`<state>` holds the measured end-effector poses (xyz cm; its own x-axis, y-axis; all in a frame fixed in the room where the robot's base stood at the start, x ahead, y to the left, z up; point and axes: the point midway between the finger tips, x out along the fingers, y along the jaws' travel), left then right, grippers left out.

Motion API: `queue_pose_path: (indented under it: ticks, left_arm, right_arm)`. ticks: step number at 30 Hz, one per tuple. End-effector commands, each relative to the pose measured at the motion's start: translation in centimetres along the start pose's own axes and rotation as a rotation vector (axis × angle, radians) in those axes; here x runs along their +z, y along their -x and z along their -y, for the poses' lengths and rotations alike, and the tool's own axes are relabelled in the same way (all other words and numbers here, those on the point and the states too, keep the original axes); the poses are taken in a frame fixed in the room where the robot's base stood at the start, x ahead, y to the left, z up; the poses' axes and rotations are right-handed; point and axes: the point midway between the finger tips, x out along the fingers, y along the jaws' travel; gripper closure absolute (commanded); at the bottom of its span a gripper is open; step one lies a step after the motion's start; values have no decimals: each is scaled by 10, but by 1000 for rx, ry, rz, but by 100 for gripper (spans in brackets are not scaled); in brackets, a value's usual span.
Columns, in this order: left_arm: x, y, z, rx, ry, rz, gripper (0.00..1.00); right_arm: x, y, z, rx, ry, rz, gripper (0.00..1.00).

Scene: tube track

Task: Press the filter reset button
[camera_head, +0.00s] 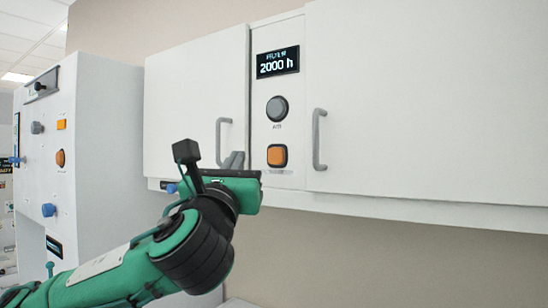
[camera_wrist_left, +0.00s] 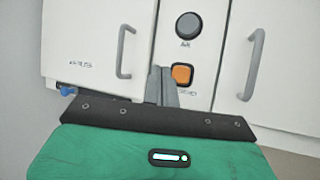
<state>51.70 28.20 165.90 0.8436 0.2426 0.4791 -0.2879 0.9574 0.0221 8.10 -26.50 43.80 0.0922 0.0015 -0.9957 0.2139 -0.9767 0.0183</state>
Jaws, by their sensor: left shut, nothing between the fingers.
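A narrow white panel between two cabinet doors carries a display (camera_head: 278,62) reading "2000 h", with a partly legible word above that looks like "FILTER". Below it are a round grey button (camera_head: 277,108) and a square orange button (camera_head: 277,155). The left wrist view shows the grey button (camera_wrist_left: 188,25) and the orange button (camera_wrist_left: 182,74). My left gripper (camera_head: 236,160) is shut and empty, its fingertips just left of the orange button in the head view. In the left wrist view the fingertips (camera_wrist_left: 162,70) overlap its left edge. Contact cannot be told. My right gripper is out of view.
Vertical handles stick out on both sides of the panel, one on the left door (camera_head: 222,142) and one on the right door (camera_head: 318,140). A white unit (camera_head: 95,150) with knobs and buttons stands at the left. The wall below the cabinets is bare.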

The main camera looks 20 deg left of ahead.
Motion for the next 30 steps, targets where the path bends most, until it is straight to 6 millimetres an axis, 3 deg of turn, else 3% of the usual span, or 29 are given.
queue_pose_path:
  ticks: [17,30]
  left_arm:
    - [1,-7,1,6,-14,8,100]
    - [-24,-54,25,5,-14,7,100]
  right_arm:
    - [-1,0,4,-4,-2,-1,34]
    - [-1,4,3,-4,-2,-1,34]
